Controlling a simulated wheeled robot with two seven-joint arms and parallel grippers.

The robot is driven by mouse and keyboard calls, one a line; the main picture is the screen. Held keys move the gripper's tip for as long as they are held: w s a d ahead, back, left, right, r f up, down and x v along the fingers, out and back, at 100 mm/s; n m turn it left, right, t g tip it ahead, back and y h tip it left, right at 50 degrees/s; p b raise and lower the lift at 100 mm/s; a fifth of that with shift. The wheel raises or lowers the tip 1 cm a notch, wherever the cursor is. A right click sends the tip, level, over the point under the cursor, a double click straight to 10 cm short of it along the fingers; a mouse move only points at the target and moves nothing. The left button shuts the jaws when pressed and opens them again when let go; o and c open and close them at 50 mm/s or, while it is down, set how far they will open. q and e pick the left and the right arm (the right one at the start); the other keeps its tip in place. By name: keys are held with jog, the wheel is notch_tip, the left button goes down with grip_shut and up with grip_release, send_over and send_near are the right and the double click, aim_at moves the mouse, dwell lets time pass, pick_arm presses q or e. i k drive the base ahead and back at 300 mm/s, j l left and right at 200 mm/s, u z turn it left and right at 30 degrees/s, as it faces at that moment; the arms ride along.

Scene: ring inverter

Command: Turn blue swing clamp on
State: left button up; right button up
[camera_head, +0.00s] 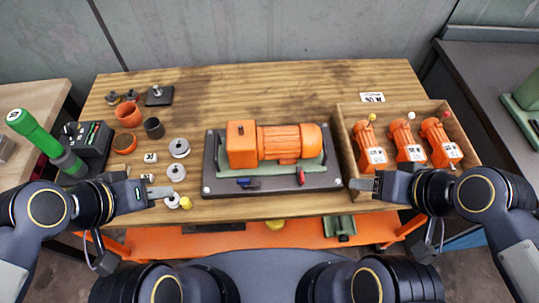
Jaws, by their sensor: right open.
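The blue swing clamp (248,183) sits on the front left of the dark fixture plate (210,168), lying roughly flat. A red swing clamp (301,177) stands more upright at the front right. An orange motor (285,142) rests on the fixture behind both clamps. My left gripper (163,192) is over the table's front left, well left of the blue clamp and apart from it. Whether its jaws are open is too small to tell. My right gripper (359,185) is open and empty, right of the fixture by the wooden box's front corner.
A wooden box (347,158) at the right holds several orange parts. Grey discs (178,148), cups (128,115) and a yellow piece (186,203) lie on the left of the table. A green-handled device (38,132) stands further left. The back of the table is mostly clear.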

aim_at(245, 184)
jog(key=k+j, duration=0.1)
jog(key=j, duration=0.3)
jog(key=k+j, duration=0.15)
jog(key=j, duration=0.3)
jog(key=k+j, duration=0.1)
jog(key=j, duration=0.3)
jog(key=k+j, duration=0.1)
jog(key=j, duration=0.35)
jog(key=k+j+z, duration=0.1)
jog(key=j, duration=0.3)
